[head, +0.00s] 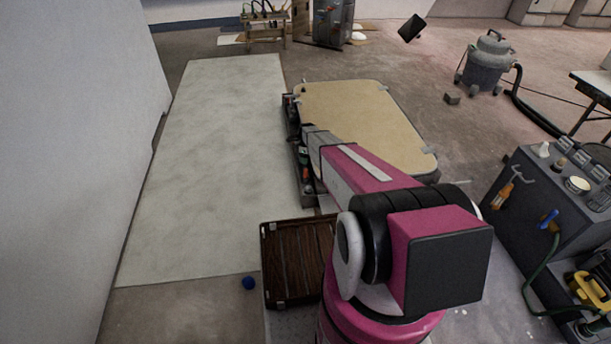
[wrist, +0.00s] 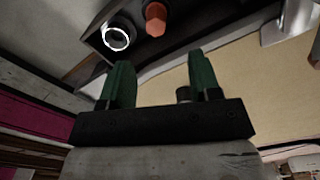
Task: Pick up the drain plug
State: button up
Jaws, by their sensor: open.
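I cannot tell for sure which item is the drain plug. In the wrist view, an orange-brown hexagonal piece (wrist: 155,18) and a dark round piece with a white ring (wrist: 116,40) sit in a dark tray (wrist: 200,33), beyond my fingertips. A small dark cylindrical piece (wrist: 183,94) shows between the fingers, close to the right one. My gripper (wrist: 160,65) has two green fingers spread apart, with nothing visibly held. In the head view my arm reaches to the narrow tray of small parts (head: 306,170) and hides part of it; the fingers are not clear there.
The tan-topped bench (head: 365,115) lies right of the tray. A grey tool cabinet (head: 530,215) stands at the right. The pale floor sheet (head: 205,170) at left is clear.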

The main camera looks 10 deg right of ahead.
aim_at(306, 170)
notch_tip(306, 170, down, 4)
jog(key=shift+f, duration=0.2)
jog(key=shift+s+a+f, duration=0.1)
jog(key=shift+f, duration=1.25)
jog(key=shift+s+a+f, duration=0.1)
jog(key=shift+f, duration=1.2)
jog(key=c, duration=1)
